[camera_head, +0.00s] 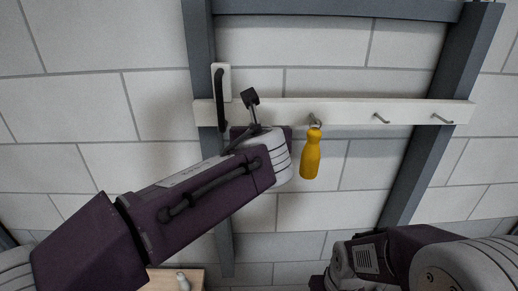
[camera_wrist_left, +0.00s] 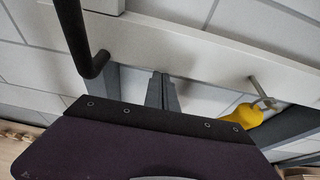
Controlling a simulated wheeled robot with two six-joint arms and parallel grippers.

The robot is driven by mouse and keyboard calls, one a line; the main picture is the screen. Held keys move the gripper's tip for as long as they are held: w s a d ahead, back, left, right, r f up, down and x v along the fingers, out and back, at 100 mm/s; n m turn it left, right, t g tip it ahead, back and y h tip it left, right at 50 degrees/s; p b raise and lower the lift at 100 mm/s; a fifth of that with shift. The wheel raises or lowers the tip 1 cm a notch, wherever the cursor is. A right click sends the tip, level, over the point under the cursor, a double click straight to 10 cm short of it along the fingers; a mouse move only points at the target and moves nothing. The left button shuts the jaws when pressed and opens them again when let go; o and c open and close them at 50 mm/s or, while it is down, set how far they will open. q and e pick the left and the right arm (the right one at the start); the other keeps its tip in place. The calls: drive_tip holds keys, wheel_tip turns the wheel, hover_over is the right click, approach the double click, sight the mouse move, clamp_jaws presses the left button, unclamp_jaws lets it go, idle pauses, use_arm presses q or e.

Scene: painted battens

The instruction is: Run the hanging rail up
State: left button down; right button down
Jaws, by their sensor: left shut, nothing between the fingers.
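The hanging rail (camera_head: 345,110) is a white batten with several metal hooks, lying across two blue-grey posts. A dark bar handle (camera_head: 220,100) on a white plate is at its left end. A yellow-handled tool (camera_head: 311,155) hangs from one hook. In the left wrist view, the rail (camera_wrist_left: 200,48) crosses the top, with the handle (camera_wrist_left: 78,35) at left and part of the yellow tool (camera_wrist_left: 243,116) at right. My left gripper (camera_wrist_left: 162,92) is shut and empty, appearing below the rail and right of the handle. My right gripper's fingers are not visible.
The left post (camera_head: 200,50) and right post (camera_head: 440,110) are joined by a crossbar (camera_head: 340,9) above the rail. White block wall is behind. A wooden surface (camera_head: 160,279) with a small pale object (camera_head: 183,281) shows at the bottom. The wall between rail and crossbar is clear.

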use_arm(q)
drive_tip(key=shift+r, duration=0.6)
drive_tip(key=shift+f, duration=0.15)
wheel_tip(320, 180, down, 4)
drive_tip(key=s, duration=0.1)
drive_tip(key=s+f+v, duration=0.1)
drive_tip(key=f+v, duration=0.1)
drive_tip(key=v, duration=0.9)
drive_tip(key=s+f+v, duration=0.1)
drive_tip(key=f+v, duration=0.2)
drive_tip(key=v, duration=0.9)
drive_tip(key=shift+f, duration=0.2)
